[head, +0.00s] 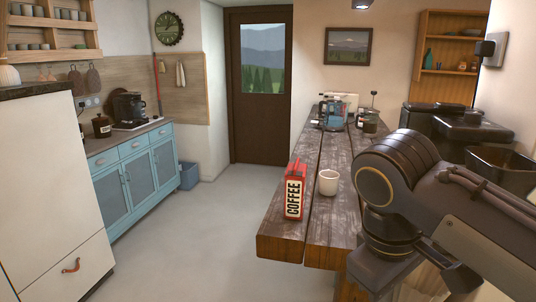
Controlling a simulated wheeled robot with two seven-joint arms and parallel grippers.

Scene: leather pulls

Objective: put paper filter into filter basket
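A cream, cup-shaped piece (328,182) stands upright on the near part of the dark wooden table; I cannot tell whether it is the paper filter or a cup. A red coffee bag (295,191) stands close to its left. A glass-and-dark coffee maker (333,112) is at the table's far end, and a black one (128,110) is on the blue cabinet. I cannot make out a filter basket in either. My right arm comes in from the right and covers the table's right side; no gripper fingers are visible. My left arm is not in view.
The wooden table (313,222) is bare around the bag and cup-shaped piece, with jars (370,122) at its far end. The blue cabinet (140,178) lines the left wall behind a white fridge-like unit (45,190). The floor (205,240) between is clear up to a blue bin (189,175).

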